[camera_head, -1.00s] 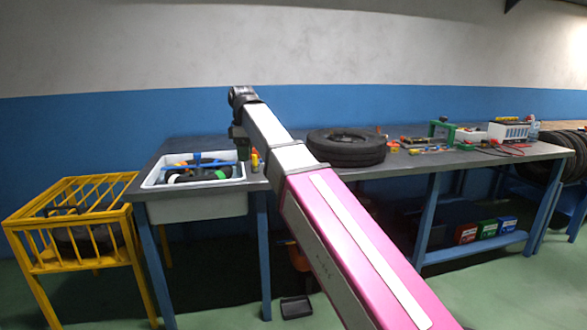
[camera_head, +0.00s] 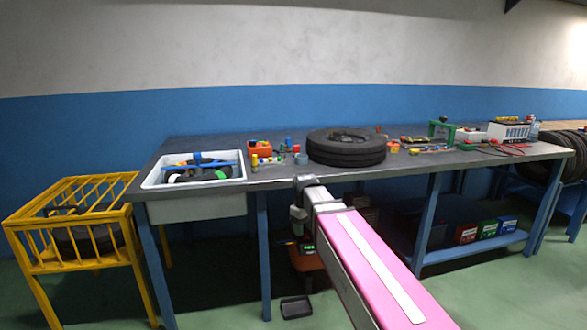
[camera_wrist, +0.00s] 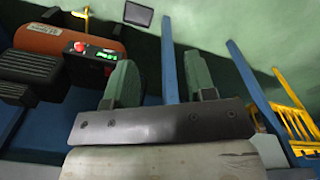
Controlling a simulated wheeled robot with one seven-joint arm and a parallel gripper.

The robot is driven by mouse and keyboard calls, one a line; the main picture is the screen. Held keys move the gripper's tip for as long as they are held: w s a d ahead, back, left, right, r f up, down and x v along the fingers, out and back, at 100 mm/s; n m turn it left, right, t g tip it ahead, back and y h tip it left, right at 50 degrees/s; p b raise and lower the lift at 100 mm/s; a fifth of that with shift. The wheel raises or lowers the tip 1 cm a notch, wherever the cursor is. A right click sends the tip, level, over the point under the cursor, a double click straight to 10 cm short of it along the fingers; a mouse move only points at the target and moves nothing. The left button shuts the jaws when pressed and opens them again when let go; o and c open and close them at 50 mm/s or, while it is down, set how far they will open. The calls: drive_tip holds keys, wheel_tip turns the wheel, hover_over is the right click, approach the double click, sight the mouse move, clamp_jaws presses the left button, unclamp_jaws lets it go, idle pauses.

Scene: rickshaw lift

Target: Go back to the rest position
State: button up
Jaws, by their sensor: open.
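My gripper (camera_wrist: 160,80) shows in the wrist view as two grey-green fingers set apart with nothing between them. In the head view my arm reaches from the lower right to the front edge of the workbench (camera_head: 285,178). Its end hangs low in front of that edge, and the fingertips are not clear there. In the wrist view the fingers point toward the floor and the blue bench legs (camera_wrist: 169,60).
A white sink (camera_head: 196,208) sits at the bench's left. A stacked tyre (camera_head: 346,150) and tools lie on top. A yellow cage (camera_head: 85,262) stands left. An orange machine (camera_wrist: 65,40) and a black tray (camera_head: 296,307) are below the bench.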

drive_tip(key=s+d+f+m, duration=0.4)
drive_tip(key=s+d+f, duration=0.1)
drive_tip(key=d+f, duration=0.2)
drive_tip(key=s+d+f+m, duration=0.4)
drive_tip(key=s+d+f, duration=0.2)
drive_tip(key=d+f, duration=0.2)
wheel_tip(320, 180, down, 2)
drive_tip(key=shift+s+f, duration=0.2)
drive_tip(key=shift+s, duration=0.05)
